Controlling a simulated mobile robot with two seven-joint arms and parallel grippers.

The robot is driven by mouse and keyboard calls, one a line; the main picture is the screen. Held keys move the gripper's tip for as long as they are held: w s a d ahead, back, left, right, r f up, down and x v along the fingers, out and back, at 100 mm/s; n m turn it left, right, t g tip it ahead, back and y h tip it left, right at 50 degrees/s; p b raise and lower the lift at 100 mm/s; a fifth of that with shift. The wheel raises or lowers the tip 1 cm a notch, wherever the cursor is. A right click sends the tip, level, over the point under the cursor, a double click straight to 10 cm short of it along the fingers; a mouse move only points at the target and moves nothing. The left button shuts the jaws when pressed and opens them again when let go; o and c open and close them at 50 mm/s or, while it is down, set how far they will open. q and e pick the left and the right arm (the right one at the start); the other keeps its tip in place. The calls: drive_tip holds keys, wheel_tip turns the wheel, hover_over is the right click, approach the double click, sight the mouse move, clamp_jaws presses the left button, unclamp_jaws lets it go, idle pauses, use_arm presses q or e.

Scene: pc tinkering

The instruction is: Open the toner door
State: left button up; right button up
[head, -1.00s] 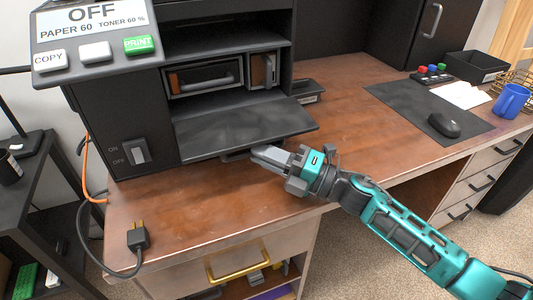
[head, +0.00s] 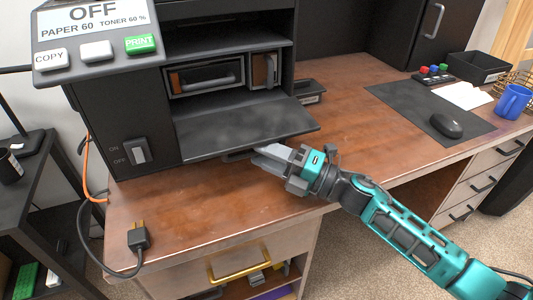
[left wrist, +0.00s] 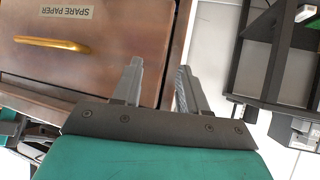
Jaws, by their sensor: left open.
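The black printer (head: 112,112) stands on the wooden desk in the head view. Its toner door (head: 245,128) hangs folded down as a near-flat flap, baring a bay with a toner cartridge (head: 207,77) in it. My right gripper (head: 262,157) is just under the door's front edge. Its fingers look slightly parted with nothing seen between them; whether they touch the door is unclear. My left gripper (left wrist: 155,85) shows only in the left wrist view, open and empty, in front of a drawer (left wrist: 95,45) labelled SPARE PAPER.
The printer display (head: 92,18) reads OFF. A power switch (head: 137,152) is on its front and an unplugged cord (head: 138,236) lies at the desk's left. A mouse (head: 445,125), mouse pad and blue mug (head: 512,101) are at right. The middle of the desk is clear.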

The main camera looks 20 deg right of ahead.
drive_tip(key=shift+s, duration=0.1)
drive_tip(key=v, duration=1.2)
drive_tip(key=shift+s+d+f, duration=0.1)
drive_tip(key=shift+s+d, duration=0.1)
drive_tip(key=shift+d, duration=0.15)
